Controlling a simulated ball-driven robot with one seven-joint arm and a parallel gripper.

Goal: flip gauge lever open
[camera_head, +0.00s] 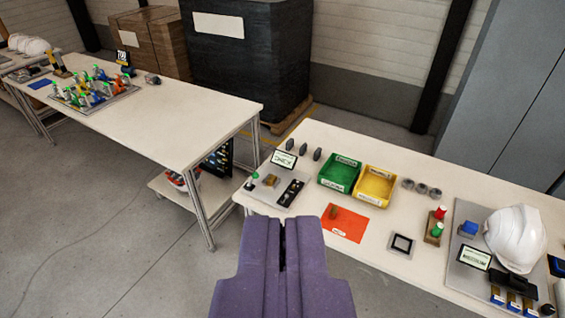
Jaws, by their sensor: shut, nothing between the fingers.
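My purple gripper (282,228) points forward at the bottom middle, its fingers shut with nothing between them. It is in front of the near edge of the right-hand table and apart from everything on it. A grey fixture plate (268,203) lies at the left end of that table. It carries a green knob (254,176), a small brass-coloured block (270,181) and a black strip with light buttons (291,192). A white display card (284,159) stands at its back. The parts are too small to tell which is the gauge lever or how it stands.
A green bin (340,173), a yellow bin (375,186) and an orange mat (344,223) lie right of the plate. A white helmet (515,238) stands farther right. Another table (170,115) is at left, with open floor (130,240) before it.

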